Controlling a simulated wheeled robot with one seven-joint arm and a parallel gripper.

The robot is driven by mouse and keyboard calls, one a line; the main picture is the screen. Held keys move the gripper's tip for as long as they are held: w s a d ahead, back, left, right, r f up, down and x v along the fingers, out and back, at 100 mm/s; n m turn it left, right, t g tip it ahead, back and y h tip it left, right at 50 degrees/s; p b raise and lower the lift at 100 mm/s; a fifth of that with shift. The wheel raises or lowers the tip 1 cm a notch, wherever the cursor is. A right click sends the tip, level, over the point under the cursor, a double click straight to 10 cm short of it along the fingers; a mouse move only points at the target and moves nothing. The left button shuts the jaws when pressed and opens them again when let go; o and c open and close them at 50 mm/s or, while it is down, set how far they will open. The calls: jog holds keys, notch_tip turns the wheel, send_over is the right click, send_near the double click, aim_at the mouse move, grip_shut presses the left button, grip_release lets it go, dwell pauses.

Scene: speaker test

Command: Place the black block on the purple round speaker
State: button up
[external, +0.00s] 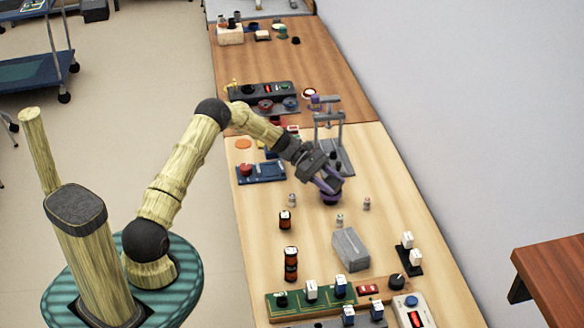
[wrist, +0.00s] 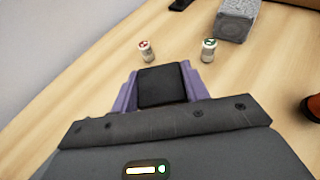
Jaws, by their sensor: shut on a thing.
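The black block (wrist: 162,86) sits between the two purple fingers of my gripper (wrist: 160,84) in the wrist view, with a finger against each side. In the external view my gripper (external: 329,186) points down and to the right, low over the middle of the long table. The speaker is not clearly visible in the wrist view.
Small cylinders (external: 366,203) stand close by, and a grey box (external: 350,249) lies nearer the camera. A grey stand (external: 330,125) rises just behind my gripper. A blue device (external: 261,172) sits to the left. Dark orange-banded cylinders (external: 291,263) stand front left.

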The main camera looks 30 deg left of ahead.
jog(key=shift+f, duration=0.1)
jog(key=o, duration=0.6)
jog(key=shift+f, duration=0.1)
jog(key=o, duration=0.4)
jog(key=shift+o, duration=0.2)
jog(key=shift+a+r, duration=0.15)
jog(key=shift+r, duration=0.1)
jog(key=v, duration=1.1)
jog(key=shift+a+b, duration=0.35)
jog(key=shift+a, duration=0.05)
jog(key=shift+r, duration=0.1)
